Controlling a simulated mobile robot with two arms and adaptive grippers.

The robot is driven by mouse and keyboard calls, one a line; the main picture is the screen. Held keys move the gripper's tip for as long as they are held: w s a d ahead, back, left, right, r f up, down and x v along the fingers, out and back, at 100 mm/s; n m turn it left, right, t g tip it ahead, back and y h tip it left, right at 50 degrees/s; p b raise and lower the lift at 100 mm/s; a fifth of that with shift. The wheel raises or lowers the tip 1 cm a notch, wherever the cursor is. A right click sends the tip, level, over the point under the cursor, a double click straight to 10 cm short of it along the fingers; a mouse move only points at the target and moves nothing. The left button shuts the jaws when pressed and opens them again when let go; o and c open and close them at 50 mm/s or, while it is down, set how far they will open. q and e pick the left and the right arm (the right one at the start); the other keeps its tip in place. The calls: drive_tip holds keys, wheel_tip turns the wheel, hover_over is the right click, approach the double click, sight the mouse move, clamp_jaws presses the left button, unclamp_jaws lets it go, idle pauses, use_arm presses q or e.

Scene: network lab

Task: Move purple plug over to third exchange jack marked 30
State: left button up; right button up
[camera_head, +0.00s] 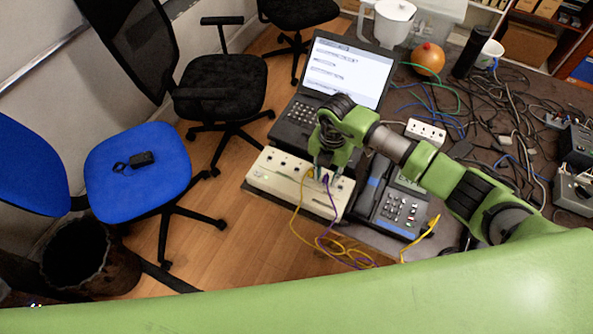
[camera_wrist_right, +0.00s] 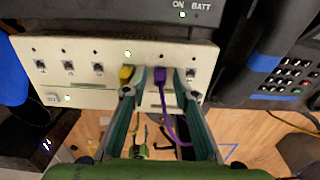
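The cream exchange box (camera_head: 262,180) stands at the table edge below the laptop, its front also in the right wrist view (camera_wrist_right: 85,98). The purple plug (camera_wrist_right: 160,76) sits at the jack just left of the rightmost one, its purple cable hanging down. A yellow plug (camera_wrist_right: 126,73) is directly left of it. The three left jacks, including the third from left (camera_wrist_right: 98,70), look empty, as does the rightmost (camera_wrist_right: 190,75). Jack markings are unreadable. My right gripper (camera_wrist_right: 161,79) has its fingers on both sides of the purple plug, with small gaps visible. My left gripper is out of view.
A desk phone (camera_head: 400,208) stands close right of the box. The laptop (camera_head: 340,75) is behind it. Yellow cable loops (camera_head: 345,248) hang below the front edge. A white power strip (camera_head: 425,132) and tangled cables cover the table farther right.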

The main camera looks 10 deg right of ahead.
clamp_jaws()
drive_tip(key=shift+r, duration=0.2)
drive_tip(key=shift+r+p, duration=1.75)
drive_tip(key=shift+r, duration=0.35)
